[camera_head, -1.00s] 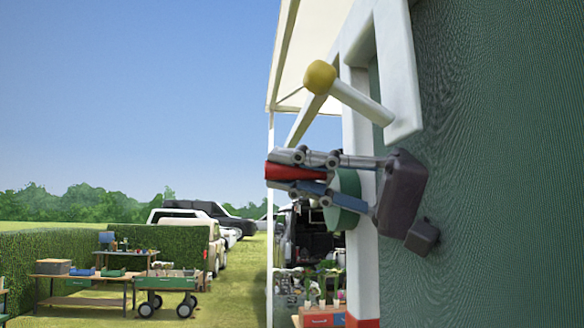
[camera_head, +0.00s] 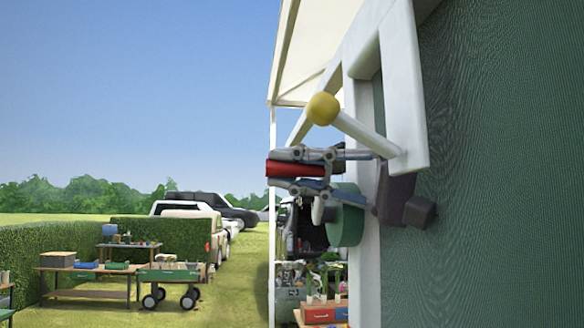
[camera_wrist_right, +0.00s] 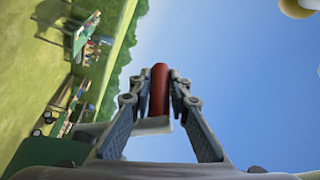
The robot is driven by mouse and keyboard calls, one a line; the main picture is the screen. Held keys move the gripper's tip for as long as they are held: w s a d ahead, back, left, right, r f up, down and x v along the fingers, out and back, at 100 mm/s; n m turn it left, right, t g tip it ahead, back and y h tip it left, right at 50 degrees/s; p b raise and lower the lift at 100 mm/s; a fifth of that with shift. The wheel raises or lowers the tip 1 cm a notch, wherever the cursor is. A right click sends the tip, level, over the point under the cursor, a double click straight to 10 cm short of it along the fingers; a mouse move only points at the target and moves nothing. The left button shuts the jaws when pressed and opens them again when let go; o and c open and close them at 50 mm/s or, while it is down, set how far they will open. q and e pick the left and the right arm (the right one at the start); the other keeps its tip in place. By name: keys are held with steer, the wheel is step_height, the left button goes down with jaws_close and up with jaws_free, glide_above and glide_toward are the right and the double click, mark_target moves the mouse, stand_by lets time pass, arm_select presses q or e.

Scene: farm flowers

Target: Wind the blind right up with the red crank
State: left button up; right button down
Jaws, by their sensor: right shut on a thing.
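The red crank handle (camera_head: 296,169) sits between the fingers of my right gripper (camera_head: 300,170), which is shut on it. In the right wrist view the red handle (camera_wrist_right: 159,90) stands between the two fingertips (camera_wrist_right: 158,88), with a pale part at its lower end. A green round disc (camera_head: 345,215) is just below and behind the fingers, beside the white frame. How the crank joins the disc is hidden by the fingers. I cannot make out the blind for certain. My left gripper is out of view.
A white lever with a yellow knob (camera_head: 323,108) juts out close above my right gripper. White frame bars (camera_head: 403,80) and a dark green wall (camera_head: 500,180) fill the right. Tables, a green cart (camera_head: 170,275) and parked vehicles stand farther off, with open grass between.

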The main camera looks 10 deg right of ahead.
steer(key=shift+d+r, duration=0.1)
steer(key=shift+r, duration=0.05)
steer(key=c, duration=1.8)
jaws_free()
steer(key=shift+w, duration=0.1)
steer(key=v, duration=1.2)
steer(key=shift+f, duration=0.2)
steer(key=shift+w, duration=0.1)
